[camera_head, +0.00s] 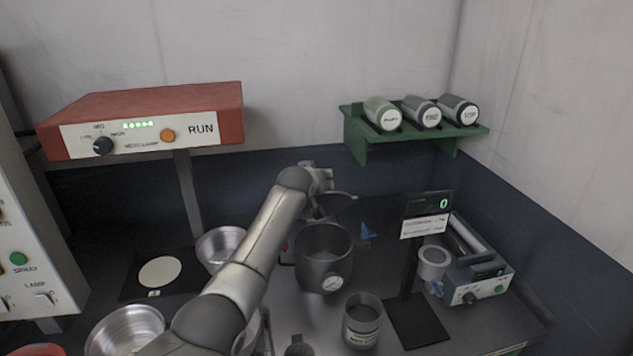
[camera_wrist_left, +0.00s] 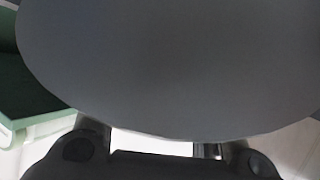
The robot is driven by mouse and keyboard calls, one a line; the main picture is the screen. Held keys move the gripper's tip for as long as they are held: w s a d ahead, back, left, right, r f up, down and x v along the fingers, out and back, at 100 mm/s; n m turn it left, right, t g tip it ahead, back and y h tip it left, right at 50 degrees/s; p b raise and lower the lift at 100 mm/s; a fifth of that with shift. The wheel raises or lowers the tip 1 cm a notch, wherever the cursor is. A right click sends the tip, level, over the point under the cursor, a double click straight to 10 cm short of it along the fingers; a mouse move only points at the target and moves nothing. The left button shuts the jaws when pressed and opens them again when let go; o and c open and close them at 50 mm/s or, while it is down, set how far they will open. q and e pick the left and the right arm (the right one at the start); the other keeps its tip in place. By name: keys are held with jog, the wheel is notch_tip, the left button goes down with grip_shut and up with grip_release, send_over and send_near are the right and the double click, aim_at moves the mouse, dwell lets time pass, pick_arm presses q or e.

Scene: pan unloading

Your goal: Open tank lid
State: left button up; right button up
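The tank (camera_head: 323,262) is a dark grey round pot with a small gauge on its front, standing on the bench. Its mouth is uncovered and I see into it. The lid (camera_head: 336,201), a dark disc, is raised above the tank's back rim. My left gripper (camera_head: 322,180) is at the lid, and my arm reaches up to it from the lower left. In the left wrist view the lid (camera_wrist_left: 175,70) fills most of the picture and hides the fingertips, so their grip is unclear. My right gripper is not in view.
A metal bowl (camera_head: 220,243) stands left of the tank, partly behind my arm. A labelled grey cup (camera_head: 362,322) stands at the front right. A display post (camera_head: 409,265) and a machine (camera_head: 480,272) are farther right. A green shelf (camera_head: 405,137) holds three jars above.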

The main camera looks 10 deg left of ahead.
pick_arm(q)
jog(key=shift+r, duration=0.1)
jog(key=shift+v, duration=0.8)
jog(key=v, duration=1)
jog(key=shift+s, duration=0.2)
jog(key=shift+o, duration=0.3)
